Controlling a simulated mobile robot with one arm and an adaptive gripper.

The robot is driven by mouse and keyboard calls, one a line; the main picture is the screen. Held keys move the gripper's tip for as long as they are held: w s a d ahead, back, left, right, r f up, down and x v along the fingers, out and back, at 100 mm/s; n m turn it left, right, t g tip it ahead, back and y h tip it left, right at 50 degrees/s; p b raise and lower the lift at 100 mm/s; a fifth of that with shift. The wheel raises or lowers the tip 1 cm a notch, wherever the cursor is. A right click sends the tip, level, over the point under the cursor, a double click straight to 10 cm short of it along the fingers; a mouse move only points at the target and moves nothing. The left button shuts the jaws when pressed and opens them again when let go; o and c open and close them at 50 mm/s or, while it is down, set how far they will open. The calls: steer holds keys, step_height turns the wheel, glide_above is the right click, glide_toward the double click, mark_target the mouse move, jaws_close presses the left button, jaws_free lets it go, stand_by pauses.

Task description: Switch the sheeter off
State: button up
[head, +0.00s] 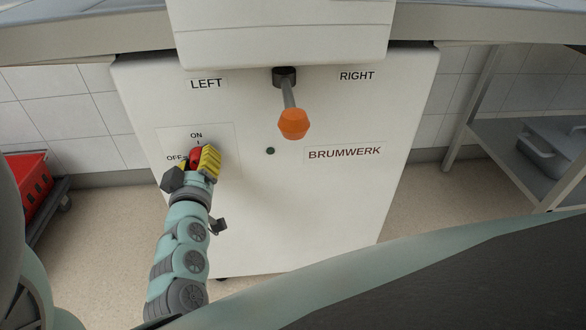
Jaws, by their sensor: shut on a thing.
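The sheeter (330,215) is a white cabinet facing me, marked BRUMWERK. Its switch has a red knob (195,155) on the left of the front panel, below the ON label (196,136) and to the right of the OFF label (174,157). My gripper (194,162) reaches up from below and is shut on the red knob. One yellow ribbed finger is at the knob's right, and yellow and dark parts show at its left. The gripper hides much of the knob, so I cannot tell which way it points.
A lever with an orange grip (293,123) sticks out between the LEFT and RIGHT labels, right of my gripper. A small dark button (270,151) is below it. A red crate (27,185) stands on a dolly at far left. A metal shelf (520,150) stands at right.

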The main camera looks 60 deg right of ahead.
steer(key=n+b, duration=0.1)
steer(key=n, duration=0.3)
steer(key=n+b, duration=0.1)
steer(key=shift+w+a+f+n+b, duration=0.1)
steer(key=shift+f+n+b, duration=0.15)
steer(key=shift+n+b, duration=0.15)
steer(key=n, duration=0.5)
steer(key=shift+b, duration=0.4)
steer(key=shift+n, duration=0.4)
steer(key=o, duration=1.2)
steer(key=shift+r, duration=0.1)
steer(key=shift+v, duration=5.95)
